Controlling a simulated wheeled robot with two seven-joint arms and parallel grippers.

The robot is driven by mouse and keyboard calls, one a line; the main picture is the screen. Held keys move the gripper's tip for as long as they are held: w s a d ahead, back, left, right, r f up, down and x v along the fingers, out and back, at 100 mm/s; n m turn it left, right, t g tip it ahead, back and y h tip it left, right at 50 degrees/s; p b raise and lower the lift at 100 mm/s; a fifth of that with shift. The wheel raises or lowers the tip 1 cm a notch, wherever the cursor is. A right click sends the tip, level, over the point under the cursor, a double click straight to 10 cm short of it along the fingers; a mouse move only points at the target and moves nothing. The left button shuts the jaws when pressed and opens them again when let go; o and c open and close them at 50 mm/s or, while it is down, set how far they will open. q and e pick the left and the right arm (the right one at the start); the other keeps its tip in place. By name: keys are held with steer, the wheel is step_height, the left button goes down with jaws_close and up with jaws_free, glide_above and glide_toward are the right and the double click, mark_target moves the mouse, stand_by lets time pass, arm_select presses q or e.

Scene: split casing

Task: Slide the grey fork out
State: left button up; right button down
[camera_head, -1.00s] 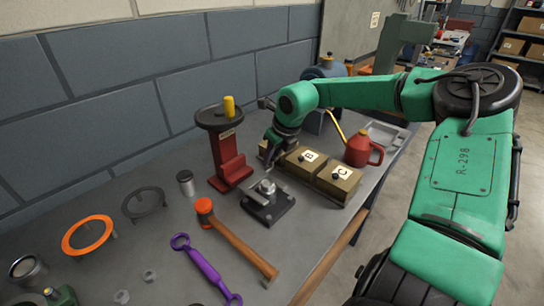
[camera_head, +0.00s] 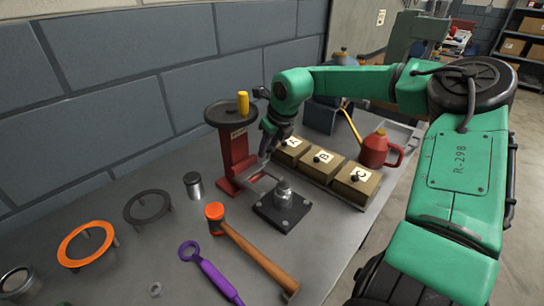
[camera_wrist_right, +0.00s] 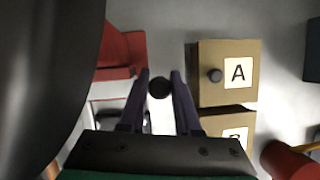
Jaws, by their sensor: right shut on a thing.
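The grey fork (camera_head: 258,176) is a pale flat piece between the red stand's foot and the black base plate (camera_head: 270,213) with its metal post (camera_head: 283,193). Its near end lies close to the post; I cannot tell whether it is fully clear of it. My right gripper (camera_head: 266,155) is shut on the fork, behind and left of the post. In the right wrist view, a dark round knob (camera_wrist_right: 160,88) sits between the fingers, with a pale bar (camera_wrist_right: 162,120) below it. The fingers hide part of the fork. My left gripper is not in view.
The red stand (camera_head: 238,155) with a yellow peg is close left of the gripper. Boxes A (camera_head: 291,155), B (camera_head: 318,168) and C (camera_head: 355,188) stand to the right, before a red watering can (camera_head: 378,152). A hammer (camera_head: 250,250) lies in front.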

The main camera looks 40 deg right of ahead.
steer(key=shift+w+a, duration=0.1)
steer(key=shift+w, duration=0.15)
steer(key=shift+s+r, duration=0.1)
steer(key=shift+r, duration=0.05)
steer(key=c, duration=0.6)
jaws_free()
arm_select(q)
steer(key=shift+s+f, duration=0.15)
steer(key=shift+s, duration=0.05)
arm_select(e)
steer(key=shift+s, duration=0.1)
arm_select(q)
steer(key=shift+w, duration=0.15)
arm_select(e)
steer(key=shift+s, duration=0.1)
